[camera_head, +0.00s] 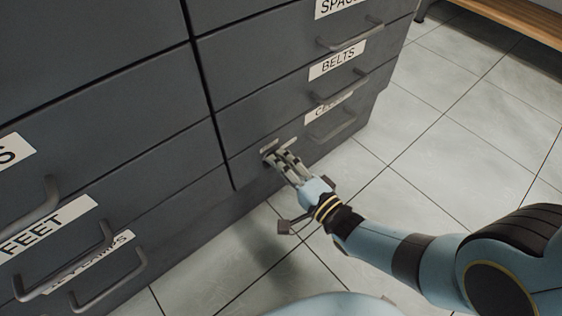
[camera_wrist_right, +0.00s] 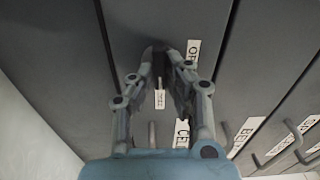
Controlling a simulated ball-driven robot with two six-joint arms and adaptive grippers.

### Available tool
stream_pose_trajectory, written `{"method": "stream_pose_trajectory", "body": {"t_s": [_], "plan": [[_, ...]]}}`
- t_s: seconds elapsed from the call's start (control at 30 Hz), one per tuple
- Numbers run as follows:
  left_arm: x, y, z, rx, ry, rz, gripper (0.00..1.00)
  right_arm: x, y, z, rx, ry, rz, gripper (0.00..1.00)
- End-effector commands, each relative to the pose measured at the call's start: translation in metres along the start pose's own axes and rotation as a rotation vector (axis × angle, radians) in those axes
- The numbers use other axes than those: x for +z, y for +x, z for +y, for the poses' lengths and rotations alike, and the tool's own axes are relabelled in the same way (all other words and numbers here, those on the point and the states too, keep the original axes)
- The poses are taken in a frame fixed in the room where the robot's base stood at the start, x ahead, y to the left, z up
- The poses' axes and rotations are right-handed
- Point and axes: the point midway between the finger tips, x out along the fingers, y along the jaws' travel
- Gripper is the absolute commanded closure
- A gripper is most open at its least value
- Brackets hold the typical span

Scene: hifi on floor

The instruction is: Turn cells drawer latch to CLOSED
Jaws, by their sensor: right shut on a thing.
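The cells drawer (camera_head: 245,165) is the lowest drawer of the right-hand stack of dark grey drawers. Its front looks flush with the cabinet. Its white label (camera_head: 322,110) is partly hidden behind a handle; in the right wrist view the label (camera_wrist_right: 182,133) reads "CE…". My right gripper (camera_head: 272,157) is at the left part of this drawer front, shut on the small latch (camera_head: 268,149), which its fingers mostly hide. In the right wrist view the fingertips (camera_wrist_right: 160,52) meet at the latch, with a label starting "OP" (camera_wrist_right: 192,52) beside them and a smaller white label below. The latch's exact angle is hidden.
The belts drawer (camera_head: 300,85) is above, with protruding bar handles (camera_head: 345,88). More drawers with handles fill the left stack (camera_head: 110,185). The tiled floor (camera_head: 440,130) is clear to the right. A wooden bench (camera_head: 530,22) stands at the far right.

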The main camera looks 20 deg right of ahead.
Motion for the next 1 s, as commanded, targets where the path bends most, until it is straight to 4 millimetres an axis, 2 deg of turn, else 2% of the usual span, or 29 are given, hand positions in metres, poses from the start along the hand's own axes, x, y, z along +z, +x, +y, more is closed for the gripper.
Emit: {"method": "stream_pose_trajectory", "body": {"t_s": [0.67,0.7,0.83,1.0], "plan": [[0.0000,-0.0003,-0.0001,0.000,0.001,-0.004,1.00,-0.0014,-0.0008,0.0013,0.003,0.056,0.002,1.00],[-0.0001,-0.0003,-0.0001,0.000,0.001,-0.003,1.00,-0.0014,-0.0008,0.0014,0.003,0.056,0.002,0.82],[-0.0004,-0.0003,-0.0001,0.000,0.001,-0.002,1.00,-0.0010,-0.0007,0.0011,0.002,0.056,0.001,0.65],[-0.0006,-0.0003,-0.0001,0.000,0.001,-0.002,1.00,-0.0005,-0.0005,0.0008,0.001,0.056,0.001,0.64]]}}
